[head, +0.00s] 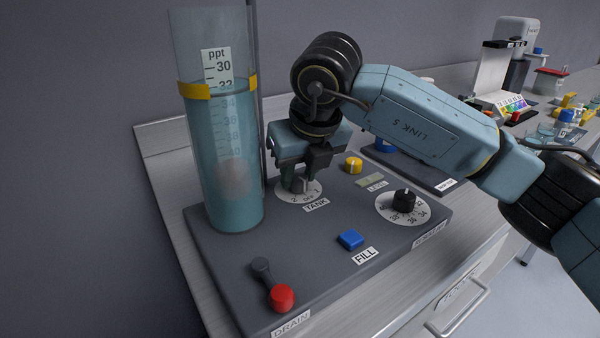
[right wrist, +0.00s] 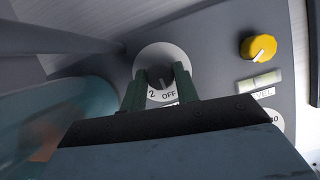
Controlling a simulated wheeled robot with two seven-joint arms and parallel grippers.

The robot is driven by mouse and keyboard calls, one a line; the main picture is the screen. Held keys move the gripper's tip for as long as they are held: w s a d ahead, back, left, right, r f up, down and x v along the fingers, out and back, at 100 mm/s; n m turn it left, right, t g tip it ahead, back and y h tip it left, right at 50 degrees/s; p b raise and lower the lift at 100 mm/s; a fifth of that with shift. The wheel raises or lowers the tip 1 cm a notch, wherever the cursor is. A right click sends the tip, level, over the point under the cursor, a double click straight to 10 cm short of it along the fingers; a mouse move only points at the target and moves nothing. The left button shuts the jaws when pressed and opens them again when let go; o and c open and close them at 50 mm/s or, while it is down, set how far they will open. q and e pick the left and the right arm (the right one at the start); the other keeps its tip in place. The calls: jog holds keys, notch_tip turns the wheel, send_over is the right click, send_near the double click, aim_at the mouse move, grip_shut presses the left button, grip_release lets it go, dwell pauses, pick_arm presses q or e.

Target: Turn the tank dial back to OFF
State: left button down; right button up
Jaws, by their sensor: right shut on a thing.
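The tank dial is a dark knob on a round white scale plate (head: 290,196), labelled TANK (head: 316,205), on the grey hopper base. In the right wrist view the knob (right wrist: 157,78) sits between my fingers, and the marks 2 and OFF show on its plate (right wrist: 152,55). My right gripper (head: 298,186) points down over the dial and is shut on the knob. The fingers hide part of the knob, so its exact setting is hard to read. My left gripper is not in view.
A tall tank of blue-green water (head: 222,150) stands close left of the dial. A yellow knob (head: 353,164), a black dial (head: 404,200), a blue FILL button (head: 351,239) and a red-ended DRAIN lever (head: 281,297) share the base (head: 315,265).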

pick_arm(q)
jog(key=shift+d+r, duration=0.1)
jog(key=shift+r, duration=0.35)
pick_arm(e)
jog(key=shift+m, duration=0.4)
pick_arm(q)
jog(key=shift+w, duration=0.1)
pick_arm(e)
jog(key=o, duration=1)
jog(key=shift+c, duration=0.2)
jog(key=shift+r, duration=0.15)
pick_arm(q)
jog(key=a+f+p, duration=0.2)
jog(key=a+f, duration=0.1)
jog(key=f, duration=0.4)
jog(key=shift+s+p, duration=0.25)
jog(key=shift+p, duration=0.15)
pick_arm(e)
jog(key=v, duration=1.3)
jog(key=shift+a, duration=0.15)
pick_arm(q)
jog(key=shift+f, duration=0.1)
pick_arm(e)
jog(key=shift+r, duration=0.1)
